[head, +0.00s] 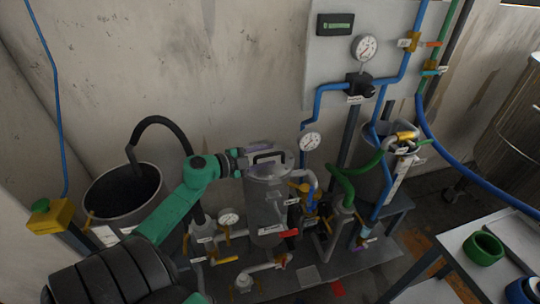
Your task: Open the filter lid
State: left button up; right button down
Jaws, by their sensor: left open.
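The filter is an upright grey metal cylinder (266,208) in the middle of the head view. Its round lid (277,172) lies flat on top and looks closed. A black bar handle (270,156) stands on the lid. My left gripper (247,159) comes in from the left and is open at the left end of the handle. I cannot tell whether its fingers touch the handle, and part of the lid is hidden behind them. My right gripper is not in view.
Pressure gauges (310,142), valves and blue pipes crowd around the filter. A dark open bucket (123,190) with a black hose stands at the left. A control panel (340,70) is on the wall behind. A cart (512,240) holding a green ring is at the right.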

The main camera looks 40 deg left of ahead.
pick_arm(q)
jog(key=shift+w+d+f, duration=0.1)
jog(key=shift+w+d, duration=0.15)
jog(key=shift+w, duration=0.35)
grip_shut()
dwell(1.0)
